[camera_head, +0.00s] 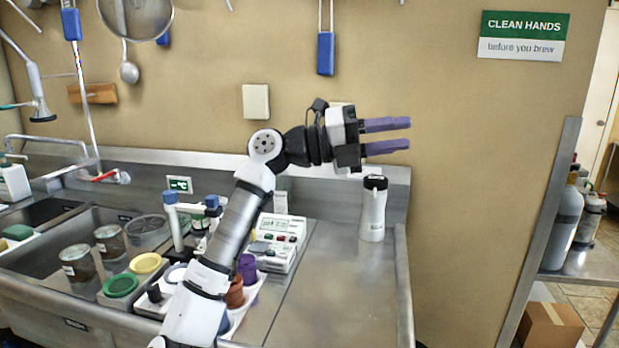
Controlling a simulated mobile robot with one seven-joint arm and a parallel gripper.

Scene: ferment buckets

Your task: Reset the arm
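My arm rises from the lower middle of the head view and bends to the right above the steel counter (335,285). My gripper (408,135) points right, level, in front of the tan wall. Its two purple fingers are apart with a clear gap between them, and nothing is held. It is above and a little to the right of a white bottle with a black lid (373,210), not touching it.
A grey meter (278,243), small cups and a stand are close behind my arm. The sink (60,235) with jars is at left. Utensils hang above. A shelf with gas cylinders (563,225) is at right.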

